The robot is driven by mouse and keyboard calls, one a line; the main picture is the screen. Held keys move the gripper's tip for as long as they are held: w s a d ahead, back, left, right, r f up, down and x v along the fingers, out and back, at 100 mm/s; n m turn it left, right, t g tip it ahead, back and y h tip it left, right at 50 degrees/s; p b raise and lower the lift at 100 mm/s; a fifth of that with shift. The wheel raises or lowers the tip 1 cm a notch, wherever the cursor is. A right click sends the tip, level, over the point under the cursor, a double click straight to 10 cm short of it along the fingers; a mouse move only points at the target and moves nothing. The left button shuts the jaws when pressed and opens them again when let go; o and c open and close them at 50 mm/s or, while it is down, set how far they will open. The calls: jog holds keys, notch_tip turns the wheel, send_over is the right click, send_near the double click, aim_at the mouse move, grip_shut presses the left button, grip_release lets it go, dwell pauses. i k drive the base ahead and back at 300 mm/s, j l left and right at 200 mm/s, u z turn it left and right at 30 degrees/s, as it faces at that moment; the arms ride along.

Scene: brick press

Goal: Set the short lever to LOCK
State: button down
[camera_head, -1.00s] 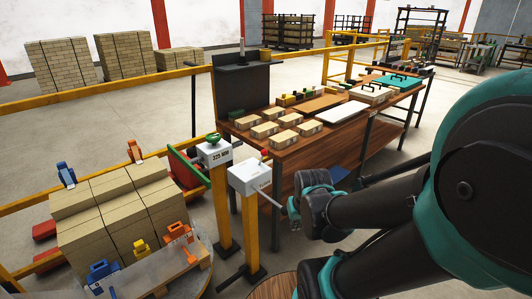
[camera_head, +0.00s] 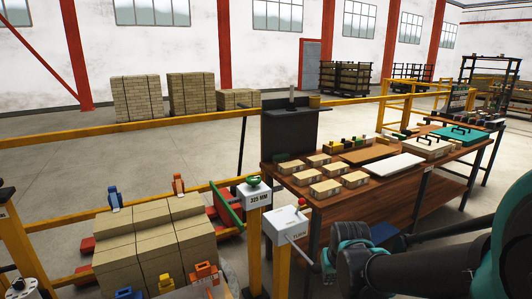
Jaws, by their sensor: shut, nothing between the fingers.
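A grey control box (camera_head: 284,223) stands on a yellow post in front of the workbench. Its front label is too small to read surely, and a red knob sits at its top right. A thin pale rod, seemingly the short lever (camera_head: 298,250), slants down and right from its front. No LOCK mark is legible. My gripper (camera_head: 328,268) is just right of the rod's lower end, shut and empty. I cannot tell whether it touches the rod. Part of the gripper is hidden by my arm.
A second box (camera_head: 253,193) with a green knob and a millimetre label stands close left. The wooden workbench (camera_head: 330,212) with several bricks is behind. A stack of bricks (camera_head: 153,240) is at left. A yellow rail (camera_head: 190,122) crosses behind.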

aim_at(301, 202)
jog(key=i+l+u, duration=0.2)
jog(key=l+u, duration=0.25)
jog(key=l, duration=0.55)
jog(key=l+u, duration=0.45)
jog(key=l, duration=0.55)
jog(key=k+j, duration=0.1)
jog(key=k, duration=0.15)
